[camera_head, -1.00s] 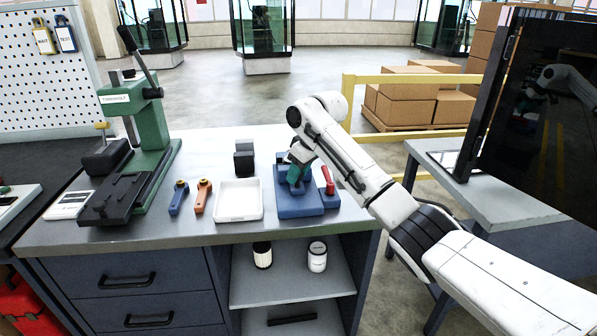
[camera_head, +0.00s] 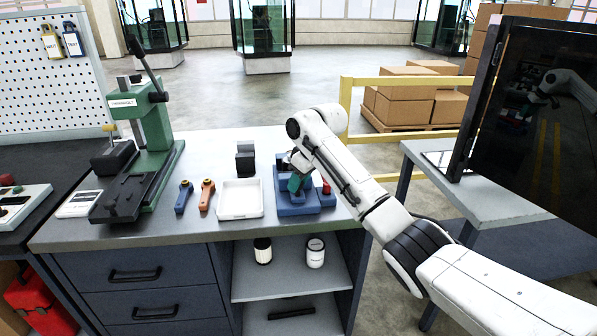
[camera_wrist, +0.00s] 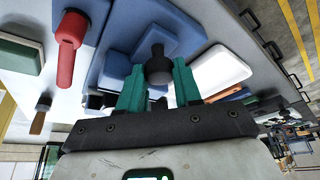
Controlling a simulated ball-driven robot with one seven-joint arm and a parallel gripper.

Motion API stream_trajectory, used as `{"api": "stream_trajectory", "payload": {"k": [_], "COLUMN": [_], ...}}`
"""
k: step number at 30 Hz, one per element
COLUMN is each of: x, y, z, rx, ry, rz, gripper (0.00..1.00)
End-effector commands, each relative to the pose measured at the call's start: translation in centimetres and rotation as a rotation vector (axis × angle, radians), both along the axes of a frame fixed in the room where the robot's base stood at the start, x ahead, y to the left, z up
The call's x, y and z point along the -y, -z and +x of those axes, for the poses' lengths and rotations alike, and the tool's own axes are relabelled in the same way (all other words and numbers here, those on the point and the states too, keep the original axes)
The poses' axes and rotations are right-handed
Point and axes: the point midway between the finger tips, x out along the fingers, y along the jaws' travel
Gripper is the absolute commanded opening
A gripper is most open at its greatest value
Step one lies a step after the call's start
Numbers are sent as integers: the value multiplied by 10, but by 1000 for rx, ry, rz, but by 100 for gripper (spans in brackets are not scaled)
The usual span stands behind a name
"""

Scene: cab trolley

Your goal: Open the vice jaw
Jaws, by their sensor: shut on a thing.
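The blue vice (camera_head: 292,209) sits on the grey bench top, right of the white tray. My gripper (camera_head: 298,183) is over it, coming from the right, with teal fingers. In the wrist view, my gripper (camera_wrist: 158,74) has its fingers on either side of a black round knob (camera_wrist: 157,66) and is shut on it. The blue vice body (camera_wrist: 120,62) shows behind the knob. A red handle (camera_head: 326,188) stands at the vice's right side, partly hidden by my arm; it also shows in the wrist view (camera_wrist: 68,45). The jaw gap is hard to make out.
A white tray (camera_head: 240,212), a black block (camera_head: 245,160), orange (camera_head: 206,194) and blue (camera_head: 183,196) handled tools, and a green press (camera_head: 155,130) stand left of the vice. A side table with a dark screen (camera_head: 535,105) is at right. A yellow rail (camera_head: 400,136) runs behind.

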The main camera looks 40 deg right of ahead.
Motion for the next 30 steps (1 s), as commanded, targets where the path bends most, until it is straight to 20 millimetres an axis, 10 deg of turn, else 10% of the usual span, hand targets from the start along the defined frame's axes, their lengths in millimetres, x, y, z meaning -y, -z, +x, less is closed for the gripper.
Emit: {"api": "stream_trajectory", "payload": {"k": [13, 14, 16, 30], "x": [-3, -3, -3, -1], "y": [-2, -2, -2, -20], "z": [-4, -4, -4, -10], "rx": [7, 7, 7, 11], "ry": [2, 2, 2, 0], "rz": [-2, -2, -2, -2], "gripper": [0, 34, 41, 43]}}
